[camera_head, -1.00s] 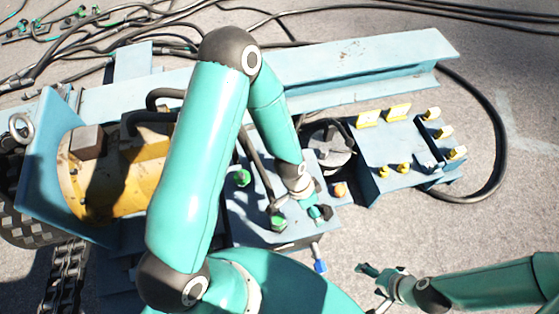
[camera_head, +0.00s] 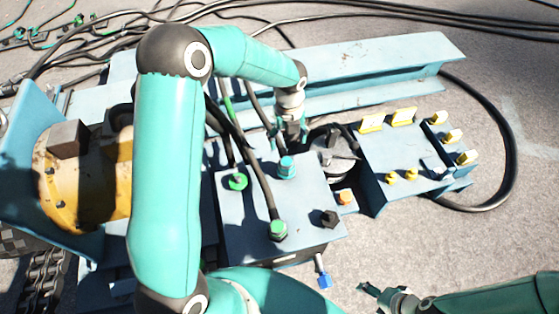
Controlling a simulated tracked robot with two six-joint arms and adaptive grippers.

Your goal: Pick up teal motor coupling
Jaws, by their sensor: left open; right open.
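The teal motor coupling (camera_head: 286,167) stands upright on the top of the pale blue box (camera_head: 240,215), near its back edge. My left gripper (camera_head: 290,142) points down just behind and above the coupling, partly in shadow. It is open, and nothing shows between its fingers, though the fingertips are hard to make out. My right gripper (camera_head: 368,290) is open and empty at the lower right, over the ground and apart from the box.
A long blue beam (camera_head: 370,75) lies behind. A panel with yellow fittings (camera_head: 404,117) is at right.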

